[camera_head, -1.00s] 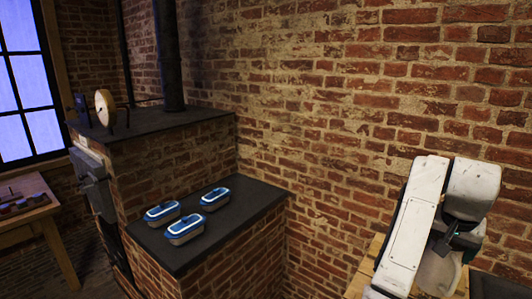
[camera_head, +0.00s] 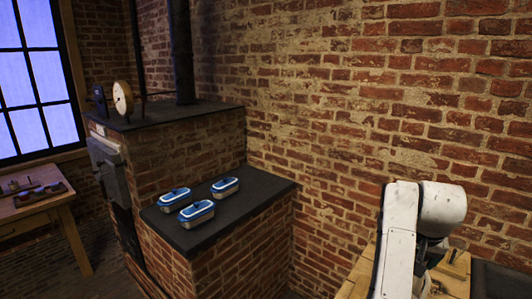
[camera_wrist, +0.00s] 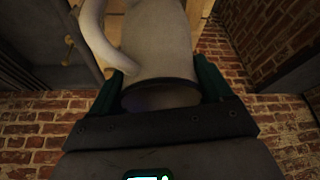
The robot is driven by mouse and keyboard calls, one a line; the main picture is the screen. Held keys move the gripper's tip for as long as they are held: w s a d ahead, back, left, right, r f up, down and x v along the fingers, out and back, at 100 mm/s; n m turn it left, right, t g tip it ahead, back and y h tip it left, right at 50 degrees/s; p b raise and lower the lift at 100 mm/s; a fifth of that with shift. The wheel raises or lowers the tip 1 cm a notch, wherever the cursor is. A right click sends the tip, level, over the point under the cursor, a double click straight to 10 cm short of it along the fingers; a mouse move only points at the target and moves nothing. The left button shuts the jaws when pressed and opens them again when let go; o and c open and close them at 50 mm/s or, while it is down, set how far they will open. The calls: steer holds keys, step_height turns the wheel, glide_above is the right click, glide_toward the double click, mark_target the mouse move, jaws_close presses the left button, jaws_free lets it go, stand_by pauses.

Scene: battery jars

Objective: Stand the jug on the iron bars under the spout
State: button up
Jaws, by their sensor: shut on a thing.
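In the wrist view a pale grey jug (camera_wrist: 155,38) with a curved handle (camera_wrist: 97,38) on its left sits between the two dark green fingers of my gripper (camera_wrist: 158,82). My gripper is shut on the jug's body. The jug's dark round end faces the wrist camera, and its far end is cut off at the top edge. The head view shows my white arm at the lower right, but the gripper and jug are hidden there. I cannot make out the iron bars or the spout in either view.
A low brick ledge with a dark top (camera_head: 248,207) carries three blue-and-white lidded boxes (camera_head: 197,211). A taller brick stove (camera_head: 160,118) with a flue stands behind it. A wooden table (camera_head: 40,203) is at the left. Wooden furniture (camera_head: 358,285) lies beside my arm.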

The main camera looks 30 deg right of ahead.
steer(key=w+a+f+n+t+y+b, duration=0.1)
steer(key=w+a+f+n+b, duration=0.15)
steer(key=a+f, duration=0.6)
steer(key=w+a+f+n+t+y+b, duration=0.1)
steer(key=w+a+f+n+b, duration=0.2)
steer(key=a+f, duration=0.6)
steer(key=s+a+f+n, duration=0.2)
steer(key=a+f, duration=0.5)
steer(key=a, duration=0.2)
steer(key=s+a+f+n+y+b, duration=0.1)
steer(key=s+a+f+n, duration=0.1)
steer(key=a+f, duration=0.6)
steer(key=shift+s+a+n+y, duration=0.3)
steer(key=shift+a+n, duration=0.1)
steer(key=shift+n, duration=0.15)
steer(key=shift+w, duration=0.1)
